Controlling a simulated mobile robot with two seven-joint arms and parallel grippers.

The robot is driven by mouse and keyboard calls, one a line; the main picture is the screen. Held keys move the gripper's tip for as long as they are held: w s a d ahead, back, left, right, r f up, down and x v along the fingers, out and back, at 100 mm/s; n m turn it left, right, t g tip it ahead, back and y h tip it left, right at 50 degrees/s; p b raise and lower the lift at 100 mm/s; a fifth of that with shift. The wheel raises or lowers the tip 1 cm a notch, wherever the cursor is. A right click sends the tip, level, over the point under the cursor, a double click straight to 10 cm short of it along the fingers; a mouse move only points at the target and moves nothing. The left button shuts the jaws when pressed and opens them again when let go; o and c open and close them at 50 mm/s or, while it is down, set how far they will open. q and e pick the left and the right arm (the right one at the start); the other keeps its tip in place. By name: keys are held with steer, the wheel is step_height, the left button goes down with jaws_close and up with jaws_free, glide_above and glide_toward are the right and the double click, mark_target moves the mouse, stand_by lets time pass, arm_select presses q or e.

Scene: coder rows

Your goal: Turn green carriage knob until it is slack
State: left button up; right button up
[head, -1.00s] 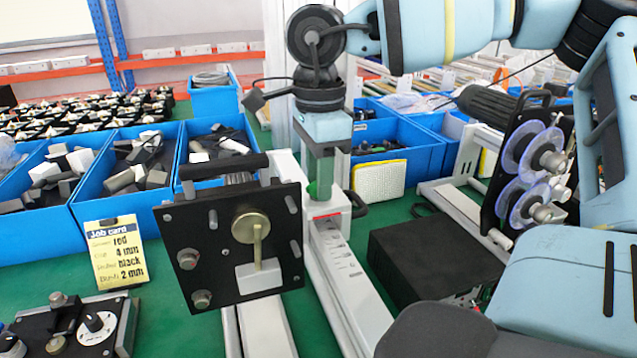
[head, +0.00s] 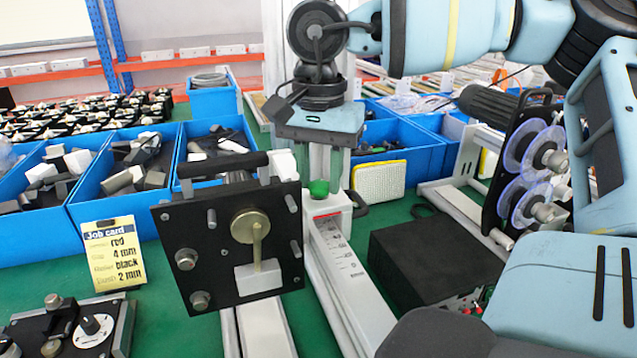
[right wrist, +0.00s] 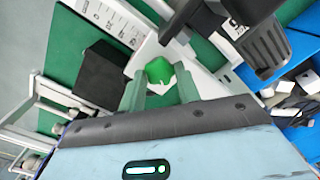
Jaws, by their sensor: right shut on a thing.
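The green carriage knob (head: 319,188) sits on top of the white carriage (head: 330,206) on a rail with a printed scale. My right gripper (head: 319,172) points straight down over it, its two pale green fingers shut on the knob's sides. In the right wrist view the knob (right wrist: 159,70) shows between the fingertips (right wrist: 160,88). The frames do not show whether the knob is tight or slack. My left gripper is in neither view.
A black plate with a brass disc (head: 248,226) stands close left of the carriage. A black box (head: 435,262) lies to the right. Blue bins (head: 95,212) with parts and a yellow job card (head: 113,255) reading red, 4 mm, black, 2 mm are at left.

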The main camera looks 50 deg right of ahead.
stand_by(0.3)
steer(key=n, duration=0.5)
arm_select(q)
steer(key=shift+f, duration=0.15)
arm_select(e)
steer(key=n, duration=0.5)
steer(key=shift+n, duration=0.3)
steer(key=o, duration=0.9)
steer(key=shift+o, duration=0.2)
steer(key=m+b, duration=0.1)
steer(key=m, duration=0.4)
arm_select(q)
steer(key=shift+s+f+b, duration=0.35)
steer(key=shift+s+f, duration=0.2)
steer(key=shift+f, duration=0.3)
arm_select(e)
steer(key=m, duration=0.5)
steer(key=shift+m, duration=0.3)
